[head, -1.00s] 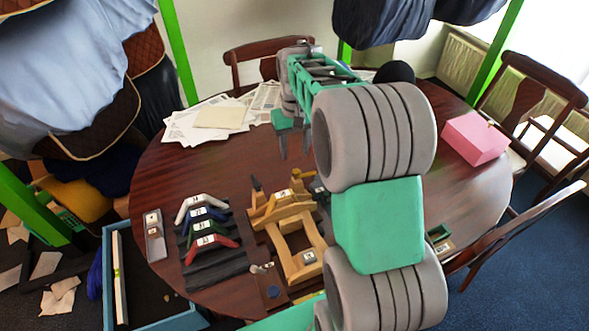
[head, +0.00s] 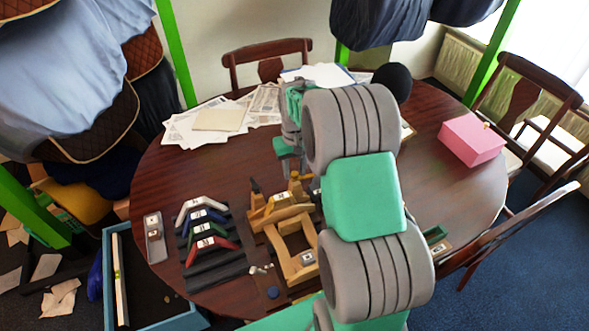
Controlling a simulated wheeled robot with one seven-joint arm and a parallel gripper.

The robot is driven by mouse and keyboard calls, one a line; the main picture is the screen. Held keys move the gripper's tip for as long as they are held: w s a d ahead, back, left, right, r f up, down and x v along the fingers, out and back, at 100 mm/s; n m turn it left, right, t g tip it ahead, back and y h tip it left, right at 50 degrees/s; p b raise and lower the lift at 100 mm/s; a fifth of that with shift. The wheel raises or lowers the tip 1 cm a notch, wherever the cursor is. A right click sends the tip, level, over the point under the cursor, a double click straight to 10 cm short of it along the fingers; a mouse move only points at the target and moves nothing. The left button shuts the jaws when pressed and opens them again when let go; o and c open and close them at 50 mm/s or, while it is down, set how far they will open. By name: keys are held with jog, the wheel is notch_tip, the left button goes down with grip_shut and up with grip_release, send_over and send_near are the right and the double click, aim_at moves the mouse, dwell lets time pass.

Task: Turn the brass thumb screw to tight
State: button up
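The wooden saddle fixture (head: 289,246) stands on the dark round table, with a tan frame and small white marked tags. A small yellow-brass upright piece (head: 295,184) shows at its back end; it may be the thumb screw, but it is too small to tell its setting. My gripper (head: 290,165) points down just above and behind that piece. The fingers are small and partly lost against the table, so their gap and any contact are unclear. My arm hides the fixture's right side.
Several coloured angled bars (head: 206,228) lie on a dark ribbed rack left of the fixture. A grey tray (head: 154,238) lies further left. Papers (head: 215,118) cover the back of the table, and a pink box (head: 470,143) sits at right. The table's left middle is clear.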

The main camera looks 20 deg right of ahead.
grip_shut()
